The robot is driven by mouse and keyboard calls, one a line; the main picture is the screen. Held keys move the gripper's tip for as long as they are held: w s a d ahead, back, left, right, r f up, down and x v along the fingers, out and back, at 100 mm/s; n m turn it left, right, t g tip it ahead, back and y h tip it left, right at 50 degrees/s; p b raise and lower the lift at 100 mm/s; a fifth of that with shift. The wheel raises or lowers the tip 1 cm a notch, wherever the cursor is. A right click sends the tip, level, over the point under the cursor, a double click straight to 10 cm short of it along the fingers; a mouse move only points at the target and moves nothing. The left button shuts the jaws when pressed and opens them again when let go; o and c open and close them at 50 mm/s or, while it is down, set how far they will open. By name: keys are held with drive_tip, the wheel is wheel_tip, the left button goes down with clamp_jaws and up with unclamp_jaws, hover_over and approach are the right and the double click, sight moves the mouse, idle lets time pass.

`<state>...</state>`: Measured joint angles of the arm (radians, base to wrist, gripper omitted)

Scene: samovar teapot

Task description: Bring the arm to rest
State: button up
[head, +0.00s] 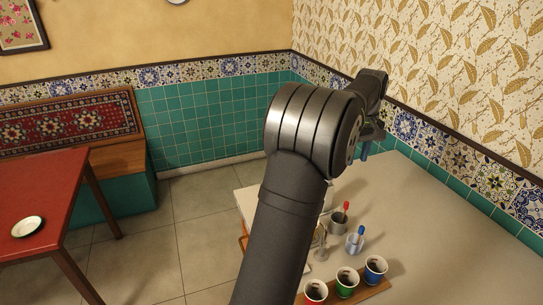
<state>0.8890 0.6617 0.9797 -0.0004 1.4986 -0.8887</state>
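My arm rises through the middle of the head view and bends over the counter (440,235). My gripper (366,148) is at the far end, small and mostly hidden behind the arm's thick grey joint. It is near the tiled wall above the back of the counter. I cannot tell whether its fingers are open or shut. A small blue-green bit shows at its tip, and I cannot tell what it is. No samovar or teapot can be made out.
Red (316,291), green (347,282) and blue (375,269) cups stand on a wooden board (376,287). Behind them are metal cups (338,227) (355,244) with red- and blue-handled tools. The counter's right side is clear. A red table (40,190) with a dish (27,227) stands left.

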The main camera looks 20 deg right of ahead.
sight(347, 203)
wheel_tip(347, 203, down, 17)
drive_tip(key=shift+r, duration=1.05)
drive_tip(key=shift+f, duration=0.1)
